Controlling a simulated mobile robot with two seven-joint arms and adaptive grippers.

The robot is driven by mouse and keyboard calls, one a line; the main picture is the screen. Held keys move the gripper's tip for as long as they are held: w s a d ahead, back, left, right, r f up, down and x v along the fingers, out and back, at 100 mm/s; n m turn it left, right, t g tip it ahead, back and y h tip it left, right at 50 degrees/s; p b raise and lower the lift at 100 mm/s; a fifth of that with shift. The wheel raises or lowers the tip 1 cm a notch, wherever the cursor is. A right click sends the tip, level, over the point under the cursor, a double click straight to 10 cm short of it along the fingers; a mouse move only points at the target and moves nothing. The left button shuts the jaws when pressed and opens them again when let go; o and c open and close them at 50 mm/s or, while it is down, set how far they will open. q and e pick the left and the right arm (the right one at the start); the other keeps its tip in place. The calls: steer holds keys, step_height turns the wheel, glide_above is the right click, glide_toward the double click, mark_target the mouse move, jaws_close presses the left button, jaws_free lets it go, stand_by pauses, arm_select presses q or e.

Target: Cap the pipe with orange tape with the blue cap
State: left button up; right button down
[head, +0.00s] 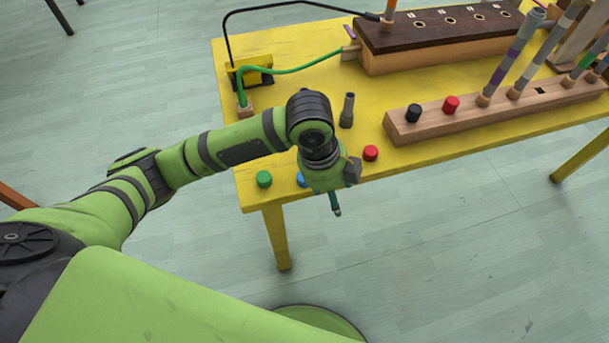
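The blue cap (301,179) lies on the yellow table near its front edge, mostly hidden behind my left gripper. My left gripper (337,205) hangs over the front edge, just right of the blue cap. Its fingers are mostly hidden, so I cannot tell whether they are open or shut. A pipe with an orange band (389,10) stands upright at the left end of the dark-topped box and is cut off by the top of the picture. My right gripper is not in view.
A green cap (264,179) and a red cap (371,153) lie on the yellow table (300,85). A dark grey piece (347,110) stands behind my wrist. A wooden rack (432,126) holds several banded pipes and two caps. Cables cross the table's left side.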

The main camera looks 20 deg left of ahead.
arm_select(q)
steer(key=w+a+r+m, duration=0.1)
steer(key=a, duration=0.1)
steer(key=w+a+r+m+y, duration=0.1)
steer(key=a, duration=0.1)
steer(key=w+a+r+m+y, duration=0.1)
steer(key=a, duration=0.1)
steer(key=shift+w+a+r+g, duration=0.1)
steer(key=shift+w+r+g, duration=0.1)
steer(key=shift+r+g, duration=0.1)
steer(key=shift+a+f+m, duration=0.1)
steer(key=shift+a+m, duration=0.1)
steer(key=shift+m, duration=0.1)
steer(key=f, duration=0.6)
steer(key=shift+w+a+f+p, duration=0.15)
steer(key=shift+a+f+p, duration=0.05)
steer(key=shift+f+p, duration=0.15)
steer(key=c, duration=0.7)
